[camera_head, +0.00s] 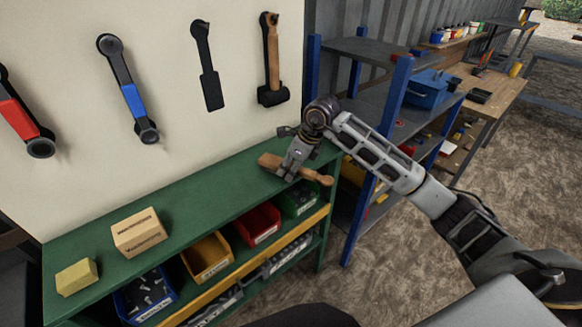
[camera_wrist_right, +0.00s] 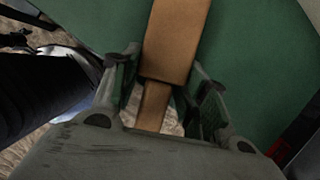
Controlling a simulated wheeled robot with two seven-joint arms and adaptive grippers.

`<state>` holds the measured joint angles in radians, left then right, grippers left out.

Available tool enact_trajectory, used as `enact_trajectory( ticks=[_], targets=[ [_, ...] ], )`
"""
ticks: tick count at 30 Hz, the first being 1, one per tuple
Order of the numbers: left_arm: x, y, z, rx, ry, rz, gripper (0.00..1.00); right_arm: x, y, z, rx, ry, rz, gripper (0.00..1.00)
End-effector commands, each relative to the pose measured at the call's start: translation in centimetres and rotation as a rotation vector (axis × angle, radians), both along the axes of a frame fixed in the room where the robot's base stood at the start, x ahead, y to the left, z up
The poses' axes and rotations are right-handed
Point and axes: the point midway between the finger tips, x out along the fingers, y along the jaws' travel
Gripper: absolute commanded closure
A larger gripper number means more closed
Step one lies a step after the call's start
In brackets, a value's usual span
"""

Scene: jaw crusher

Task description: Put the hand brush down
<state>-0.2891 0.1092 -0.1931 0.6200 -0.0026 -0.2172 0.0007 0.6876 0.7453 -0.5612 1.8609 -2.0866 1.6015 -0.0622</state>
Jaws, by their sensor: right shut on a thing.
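The hand brush (camera_head: 272,161) has a wooden body and a handle. My right gripper (camera_head: 291,171) is shut on it at the right end of the green bench top (camera_head: 190,192). The handle end sticks out to the right, near the bench's front edge. In the right wrist view the brush (camera_wrist_right: 177,40) runs between the two fingers of my right gripper (camera_wrist_right: 158,95), with the green top behind it. I cannot tell whether the brush touches the bench top. My left gripper is not in view.
A cardboard box (camera_head: 139,232) and a yellow sponge-like block (camera_head: 77,276) stand on the bench's left part. The bench top between box and brush is clear. Open bins (camera_head: 207,257) sit below. A blue-posted shelf (camera_head: 376,150) stands close to the right.

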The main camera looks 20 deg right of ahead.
Motion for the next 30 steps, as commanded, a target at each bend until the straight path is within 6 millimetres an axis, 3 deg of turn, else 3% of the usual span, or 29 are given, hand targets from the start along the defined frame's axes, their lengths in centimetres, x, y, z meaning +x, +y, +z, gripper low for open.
enact_trajectory(
  ticks=[3, 4, 9, 25, 30],
  targets=[
    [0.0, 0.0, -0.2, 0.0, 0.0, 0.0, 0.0, 0.0, 0.0, -0.2, 0.0, -0.001, 0.0, 0.82],
    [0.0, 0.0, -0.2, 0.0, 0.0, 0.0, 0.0, 0.0, 0.0, -0.3, 0.0, 0.0, 0.0, 0.55],
    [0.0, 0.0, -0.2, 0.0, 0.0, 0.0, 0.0, 0.0, 0.0, -0.2, 0.0, 0.0, 0.0, 0.34],
    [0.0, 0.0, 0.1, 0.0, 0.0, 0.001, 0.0, 0.0, 0.0, 0.1, 0.001, 0.001, 0.0, 0.34],
    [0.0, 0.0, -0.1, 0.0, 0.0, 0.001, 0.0, -0.4, -0.5, 1.6, -0.001, -0.002, 0.0, 0.34]
  ],
)
